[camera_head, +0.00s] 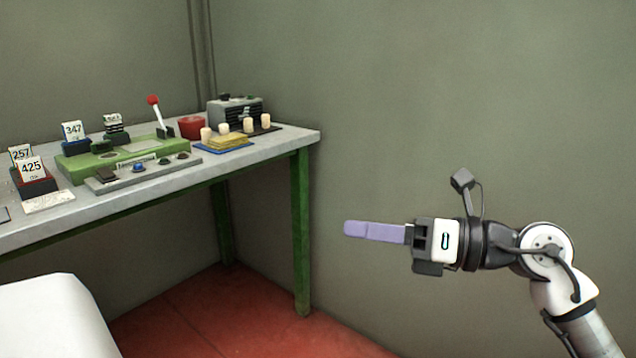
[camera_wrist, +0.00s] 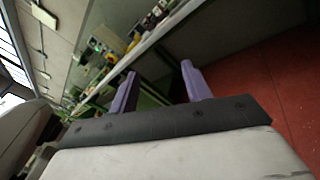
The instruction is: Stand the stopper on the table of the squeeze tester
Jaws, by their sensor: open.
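Several pale cork stoppers stand at the right end of the bench; one is the stopper (camera_head: 248,125) beside the yellow block, others stand near it. I cannot tell which one the task means. A green machine (camera_head: 120,155) with a red-knobbed lever (camera_head: 153,101) stands mid-bench and looks like the squeeze tester; its small table is hard to make out. My gripper (camera_head: 348,229) is to the right of the bench, over the floor, far from the stoppers. Its purple fingers show apart and empty in the wrist view (camera_wrist: 158,85).
The bench (camera_head: 285,142) has green legs. On it are a grey box (camera_head: 237,110), a red container (camera_head: 191,127), a yellow block (camera_head: 228,141) on a blue tray, a button strip (camera_head: 143,172) and number cards (camera_head: 31,169). Open room lies between my gripper and the bench.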

